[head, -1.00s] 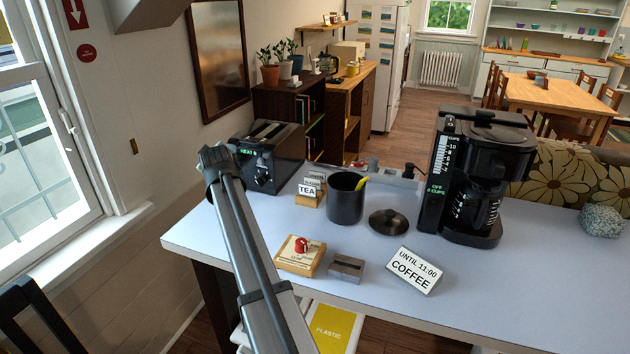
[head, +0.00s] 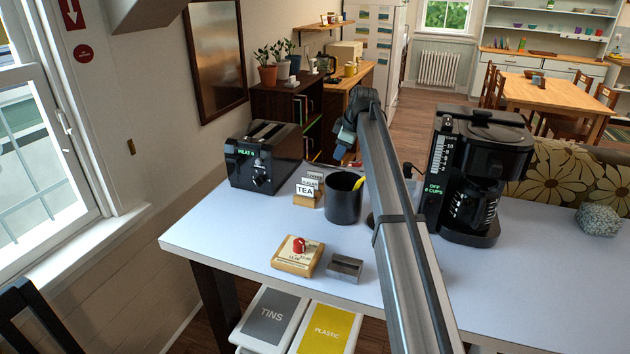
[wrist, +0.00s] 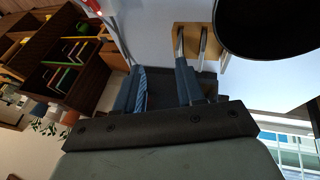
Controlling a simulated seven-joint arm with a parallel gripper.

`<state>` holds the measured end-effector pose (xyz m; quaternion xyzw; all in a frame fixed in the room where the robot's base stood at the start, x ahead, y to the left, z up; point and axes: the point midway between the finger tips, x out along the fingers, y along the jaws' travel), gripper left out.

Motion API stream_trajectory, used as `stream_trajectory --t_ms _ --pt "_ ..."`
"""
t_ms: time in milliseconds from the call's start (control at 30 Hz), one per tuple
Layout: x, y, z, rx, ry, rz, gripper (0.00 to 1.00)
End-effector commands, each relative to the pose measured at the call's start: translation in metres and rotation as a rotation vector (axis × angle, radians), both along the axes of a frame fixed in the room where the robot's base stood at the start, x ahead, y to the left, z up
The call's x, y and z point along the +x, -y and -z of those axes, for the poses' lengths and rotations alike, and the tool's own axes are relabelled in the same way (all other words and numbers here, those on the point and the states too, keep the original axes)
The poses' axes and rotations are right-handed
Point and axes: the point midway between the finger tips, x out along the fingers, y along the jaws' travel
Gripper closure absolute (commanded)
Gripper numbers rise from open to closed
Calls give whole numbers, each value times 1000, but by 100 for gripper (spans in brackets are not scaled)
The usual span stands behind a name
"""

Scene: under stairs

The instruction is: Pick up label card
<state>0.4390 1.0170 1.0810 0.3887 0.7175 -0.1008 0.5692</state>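A wooden holder (head: 307,201) on the counter carries several upright label cards, with the white TEA card (head: 304,189) in front. The holder also shows at the top of the wrist view (wrist: 211,57), with card edges (wrist: 203,40) standing in it. My gripper (head: 343,146) is raised over the counter, right of and behind the cards in the head view. In the wrist view its fingers (wrist: 162,82) are apart with no card visible between them; the right finger lies just below the card edges in the picture. The COFFEE sign seen earlier is hidden behind my arm.
A black cup (head: 344,200) stands right of the holder, a toaster (head: 264,158) left, and a coffee maker (head: 480,175) farther right. The counter's left front is clear.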

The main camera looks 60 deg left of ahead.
Motion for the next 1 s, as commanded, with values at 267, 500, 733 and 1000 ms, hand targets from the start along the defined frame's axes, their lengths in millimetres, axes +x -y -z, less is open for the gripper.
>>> stream_trajectory --t_ms 267,500,733,1000 --pt "-8 -24 -8 -154 -196 -9 62" --pt "-17 -29 -5 -190 -243 -3 62" --pt "-25 -36 21 -191 -242 -3 62" --pt "-37 -48 61 -188 -241 -2 62"
